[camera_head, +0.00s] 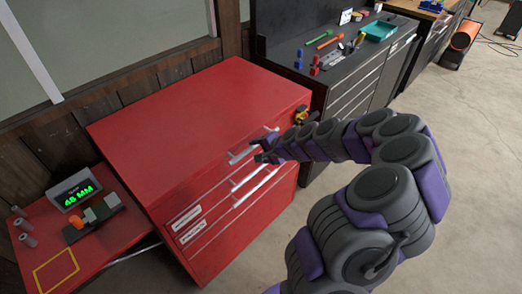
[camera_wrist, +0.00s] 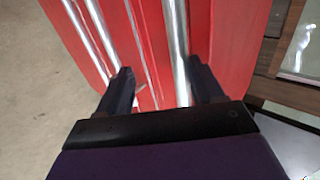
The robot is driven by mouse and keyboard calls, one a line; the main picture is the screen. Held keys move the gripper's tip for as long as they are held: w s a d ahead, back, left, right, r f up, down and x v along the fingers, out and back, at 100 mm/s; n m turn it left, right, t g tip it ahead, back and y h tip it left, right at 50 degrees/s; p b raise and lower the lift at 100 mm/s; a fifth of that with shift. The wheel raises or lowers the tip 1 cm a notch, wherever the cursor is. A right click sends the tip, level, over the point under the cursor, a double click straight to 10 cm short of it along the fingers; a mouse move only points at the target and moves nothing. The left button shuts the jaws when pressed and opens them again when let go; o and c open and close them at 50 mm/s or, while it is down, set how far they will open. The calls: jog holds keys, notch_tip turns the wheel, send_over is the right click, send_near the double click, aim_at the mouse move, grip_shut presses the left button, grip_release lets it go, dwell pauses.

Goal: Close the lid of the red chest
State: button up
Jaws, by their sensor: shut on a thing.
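The red chest (camera_head: 185,125) stands against the wood wall, and its flat red top looks level, with no raised lid visible. Its front carries silver bar handles. My gripper (camera_head: 264,149) is at the chest's upper front, at the uppermost handle (camera_head: 241,156). The red front panel lies just beyond the fingertips. My fingers hide part of the handle in the head view.
A red side shelf (camera_head: 105,250) with a green digital display (camera_head: 75,188) is at the left. A dark workbench (camera_head: 345,65) with tools and a teal tray (camera_head: 378,30) stands right of the chest.

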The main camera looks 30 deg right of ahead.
dwell(0.4)
jog(key=p+v, duration=0.3)
jog(key=v, duration=1.4)
jog(key=shift+r, duration=0.2)
jog(key=shift+d, duration=0.2)
jog(key=shift+a, duration=0.1)
